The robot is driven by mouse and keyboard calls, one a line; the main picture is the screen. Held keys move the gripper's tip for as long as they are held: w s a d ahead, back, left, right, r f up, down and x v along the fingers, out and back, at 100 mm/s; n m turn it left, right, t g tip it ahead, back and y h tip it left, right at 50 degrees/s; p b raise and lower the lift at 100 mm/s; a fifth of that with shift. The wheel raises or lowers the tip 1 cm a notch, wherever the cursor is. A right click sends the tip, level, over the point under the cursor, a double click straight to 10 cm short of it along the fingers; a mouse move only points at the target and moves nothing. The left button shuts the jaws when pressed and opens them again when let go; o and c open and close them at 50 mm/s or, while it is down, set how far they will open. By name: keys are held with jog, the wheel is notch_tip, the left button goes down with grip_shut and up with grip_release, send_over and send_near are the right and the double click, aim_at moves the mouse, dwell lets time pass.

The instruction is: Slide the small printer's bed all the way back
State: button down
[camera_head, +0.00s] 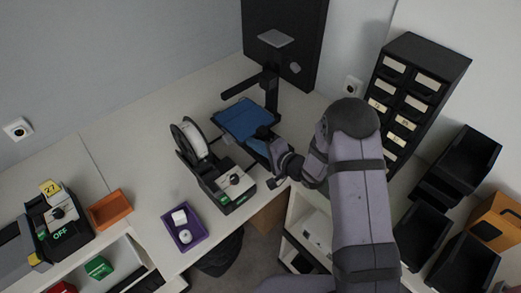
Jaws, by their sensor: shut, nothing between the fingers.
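The small printer (222,191) stands on the white table, with a white filament spool (190,140) at its left and a grey panel with a knob at its front. Its blue bed (240,119) lies flat behind and right of the panel, below a dark arm and upright post. My gripper (265,134) is shut and empty at the right front edge of the bed. It looks close to the bed, but I cannot tell whether it touches. My wrist hides part of the bed's right side.
A purple bin (184,229) with white items and an orange tray (110,209) sit to the left. A black drawer cabinet (413,90) and black bins (461,166) stand right of my arm. The table's back left is clear.

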jog(key=shift+w+a, duration=0.5)
jog(key=shift+a, duration=0.05)
jog(key=shift+r, duration=0.15)
jog(key=shift+s+d, duration=0.1)
jog(key=shift+d, duration=0.05)
jog(key=shift+s+d, duration=0.1)
jog(key=shift+d, duration=0.05)
jog(key=f+b+v, duration=0.1)
jog(key=v, duration=1.2)
jog(key=shift+s+d+b, duration=0.25)
jog(key=shift+s+b, duration=0.05)
jog(key=shift+r, duration=0.1)
